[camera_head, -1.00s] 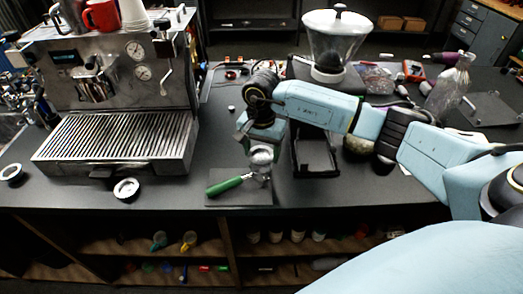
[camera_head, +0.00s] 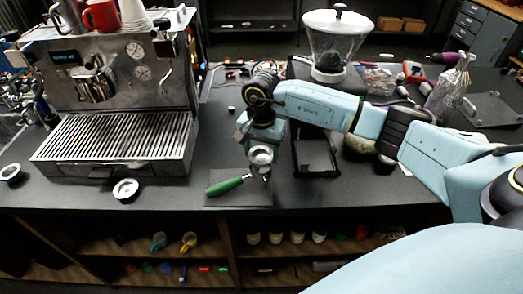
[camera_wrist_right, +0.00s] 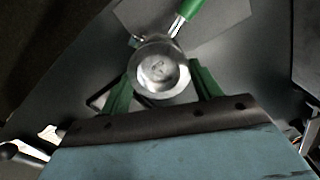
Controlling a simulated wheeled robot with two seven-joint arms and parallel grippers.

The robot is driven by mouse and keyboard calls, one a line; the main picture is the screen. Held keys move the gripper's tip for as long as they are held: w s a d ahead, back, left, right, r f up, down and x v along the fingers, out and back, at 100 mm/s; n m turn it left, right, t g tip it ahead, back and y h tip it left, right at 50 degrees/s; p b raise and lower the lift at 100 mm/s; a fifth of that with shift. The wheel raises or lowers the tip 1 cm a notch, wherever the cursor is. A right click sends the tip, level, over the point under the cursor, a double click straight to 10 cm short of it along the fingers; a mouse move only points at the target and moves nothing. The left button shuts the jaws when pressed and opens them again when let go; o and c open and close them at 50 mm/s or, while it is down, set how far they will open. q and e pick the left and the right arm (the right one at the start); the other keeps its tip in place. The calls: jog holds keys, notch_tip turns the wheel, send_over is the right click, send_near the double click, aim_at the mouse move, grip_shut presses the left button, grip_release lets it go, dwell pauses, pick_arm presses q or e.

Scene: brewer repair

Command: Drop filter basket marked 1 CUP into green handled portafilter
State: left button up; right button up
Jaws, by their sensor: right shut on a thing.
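My right gripper (camera_wrist_right: 162,80) is shut on a round metal filter basket (camera_wrist_right: 160,70), held between its green fingers. A mark on the basket's floor is too blurred to read. In the head view the basket (camera_head: 261,155) shows just below the gripper, over or very near the head end of the green handled portafilter (camera_head: 226,186). The portafilter lies on a dark mat, its handle pointing left. Its green handle also shows at the top of the wrist view (camera_wrist_right: 188,9). The basket mostly hides the portafilter's head, so I cannot tell whether they touch. My left gripper is not in view.
The espresso machine (camera_head: 120,75) with its drip tray (camera_head: 118,140) stands at the left. Two round rimmed pieces (camera_head: 125,189) (camera_head: 11,172) lie near the counter's front edge. A black open box (camera_head: 316,155) and the grinder (camera_head: 335,45) stand close to my right arm.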

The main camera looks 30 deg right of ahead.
aim_at(262, 158)
jog(key=shift+f+b, duration=1.7)
dwell(1.4)
jog(key=o, duration=1.3)
jog(key=shift+r, duration=0.1)
jog(key=shift+r+p, duration=1.9)
jog(key=shift+r, duration=1.5)
